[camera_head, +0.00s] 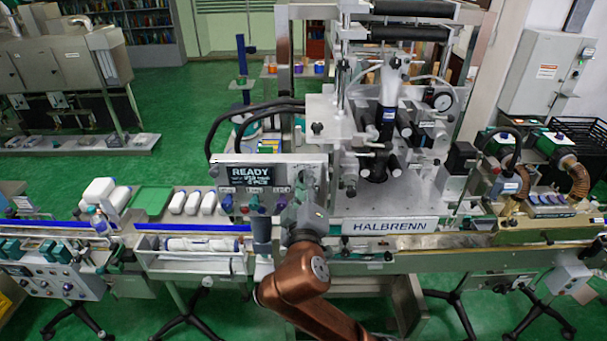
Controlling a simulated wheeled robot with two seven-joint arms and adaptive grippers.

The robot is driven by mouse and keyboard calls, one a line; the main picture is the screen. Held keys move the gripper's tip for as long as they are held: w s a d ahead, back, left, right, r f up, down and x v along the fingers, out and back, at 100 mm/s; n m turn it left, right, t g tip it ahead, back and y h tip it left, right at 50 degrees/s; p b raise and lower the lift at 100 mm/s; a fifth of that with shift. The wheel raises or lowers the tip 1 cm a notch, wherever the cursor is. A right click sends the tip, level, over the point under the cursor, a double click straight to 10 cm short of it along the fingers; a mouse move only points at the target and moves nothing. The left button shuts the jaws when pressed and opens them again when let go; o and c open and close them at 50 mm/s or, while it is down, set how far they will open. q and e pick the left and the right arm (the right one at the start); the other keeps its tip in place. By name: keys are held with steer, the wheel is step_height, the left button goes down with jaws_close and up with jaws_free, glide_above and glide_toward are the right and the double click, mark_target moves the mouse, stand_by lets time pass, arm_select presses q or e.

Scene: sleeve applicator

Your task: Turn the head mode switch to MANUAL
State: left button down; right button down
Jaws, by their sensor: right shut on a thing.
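The control panel (272,172) stands at the front of the labelling machine, with a dark screen (250,175) reading READY. Coloured knobs sit along its lower edge, among them a blue one (227,203). My right gripper (303,205) is up against the panel's lower right part, its arm coming from below. It is shut on a small control there, which looks to be the head mode switch. The fingers hide that switch, so its pointer and labels cannot be read. My left gripper is out of view.
The machine's head (378,150) and its HALBRENN plate (392,226) are right of the panel. A conveyor (440,258) runs along the front. White bottles (195,202) and a green tray (152,200) lie left. Dark cables (222,118) arch over the panel's left.

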steer(key=shift+n+p, duration=1)
steer(key=shift+n, duration=0.1)
steer(key=c, duration=1.8)
jaws_free()
steer(key=shift+o, duration=0.2)
steer(key=s, duration=1.2)
